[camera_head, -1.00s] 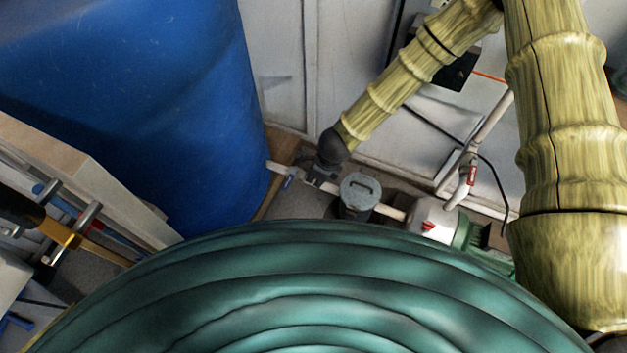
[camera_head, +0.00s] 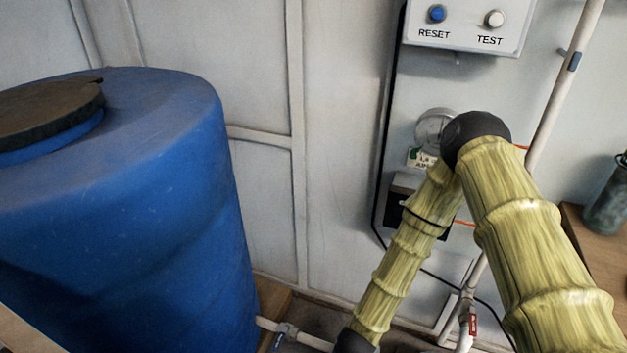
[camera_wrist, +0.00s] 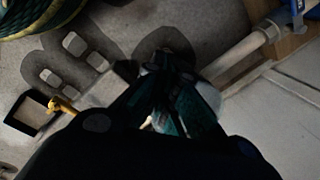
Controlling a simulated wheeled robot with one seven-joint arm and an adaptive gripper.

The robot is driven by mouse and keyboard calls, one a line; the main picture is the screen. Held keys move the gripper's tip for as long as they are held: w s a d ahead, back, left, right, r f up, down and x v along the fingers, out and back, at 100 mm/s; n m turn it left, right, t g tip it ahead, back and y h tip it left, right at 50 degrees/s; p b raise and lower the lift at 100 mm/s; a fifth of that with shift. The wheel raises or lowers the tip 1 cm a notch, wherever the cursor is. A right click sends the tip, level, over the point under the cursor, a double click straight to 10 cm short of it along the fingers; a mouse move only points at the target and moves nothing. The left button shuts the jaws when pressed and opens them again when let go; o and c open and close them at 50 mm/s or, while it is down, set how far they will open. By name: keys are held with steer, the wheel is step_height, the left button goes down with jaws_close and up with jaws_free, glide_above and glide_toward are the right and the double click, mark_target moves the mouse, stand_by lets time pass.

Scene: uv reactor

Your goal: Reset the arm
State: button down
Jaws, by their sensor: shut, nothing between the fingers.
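My arm, with yellow-green bamboo-like links, bends at a dark elbow joint in the right half of the head view. Its forearm runs down to the bottom edge, and my gripper is out of that view. In the wrist view my gripper (camera_wrist: 165,65) is dark and points away from the camera. Its fingers come together, shut and empty, over the floor near a white pipe (camera_wrist: 240,62). The fingertips are dim against a dark background.
A large blue barrel (camera_head: 120,200) fills the left of the head view. A wall box (camera_head: 468,25) has a blue RESET button (camera_head: 437,13) and a white TEST button (camera_head: 494,19). A vertical white pipe (camera_head: 562,85) and a wooden surface (camera_head: 590,250) are at right.

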steer(key=s+d+r+n+h, duration=0.1)
steer(key=s+d+r+n, duration=0.2)
steer(key=s+d+n, duration=1.3)
step_height(320, 180, up, 16)
steer(key=s+m+p, duration=0.1)
steer(key=p, duration=1.6)
steer(key=shift+a+r+g, duration=0.25)
steer(key=shift+a+g, duration=0.15)
steer(key=shift+s, duration=0.15)
